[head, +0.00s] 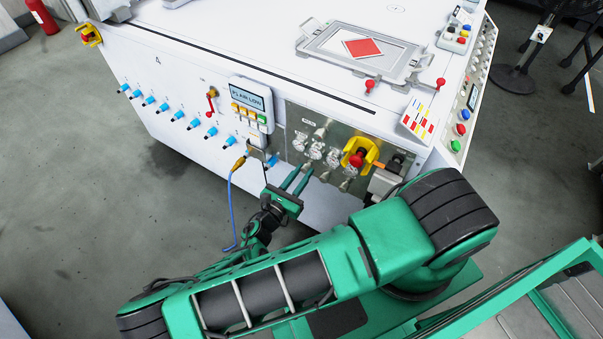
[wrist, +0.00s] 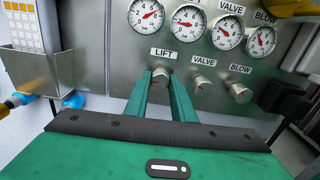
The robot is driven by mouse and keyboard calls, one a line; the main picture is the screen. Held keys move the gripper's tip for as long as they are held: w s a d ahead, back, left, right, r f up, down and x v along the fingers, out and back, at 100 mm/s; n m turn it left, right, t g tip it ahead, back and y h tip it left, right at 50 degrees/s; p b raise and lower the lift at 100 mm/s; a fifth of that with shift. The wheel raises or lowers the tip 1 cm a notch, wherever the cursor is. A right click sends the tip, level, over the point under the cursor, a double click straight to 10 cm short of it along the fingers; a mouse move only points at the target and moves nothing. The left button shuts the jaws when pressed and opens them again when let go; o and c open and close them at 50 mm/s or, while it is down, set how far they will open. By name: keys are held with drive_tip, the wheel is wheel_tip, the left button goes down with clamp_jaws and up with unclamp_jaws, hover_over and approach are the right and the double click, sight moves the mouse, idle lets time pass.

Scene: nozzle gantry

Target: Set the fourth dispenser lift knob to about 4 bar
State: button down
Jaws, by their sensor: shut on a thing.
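The lift knob (wrist: 160,74) is a small metal cylinder with a red mark, directly under the LIFT label (wrist: 163,53) in the wrist view. My gripper (wrist: 160,86) is shut on it, with one green finger on each side. Its pressure gauge cannot be told for certain; the nearest dials are a left gauge (wrist: 146,14) and a second gauge (wrist: 188,22). Both have red needles, too small to read exactly. In the head view my gripper (head: 301,177) reaches the lower part of the metal panel (head: 297,122); the knob is hardly visible there.
A VALVE knob (wrist: 201,84) and a BLOW knob (wrist: 239,92) sit close to the right of my fingers. A red-and-yellow switch (head: 357,158) is farther right. Blue fittings (head: 210,131) and a blue hose (head: 231,205) are to the left.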

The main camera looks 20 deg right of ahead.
drive_tip(key=shift+a+m, duration=0.1)
drive_tip(key=shift+m, duration=0.2)
drive_tip(key=m, duration=0.6)
drive_tip(key=shift+w+m, duration=0.1)
drive_tip(key=shift+m, duration=0.2)
drive_tip(key=m, duration=0.6)
drive_tip(key=shift+a, duration=0.1)
drive_tip(key=c, duration=1.5)
unclamp_jaws()
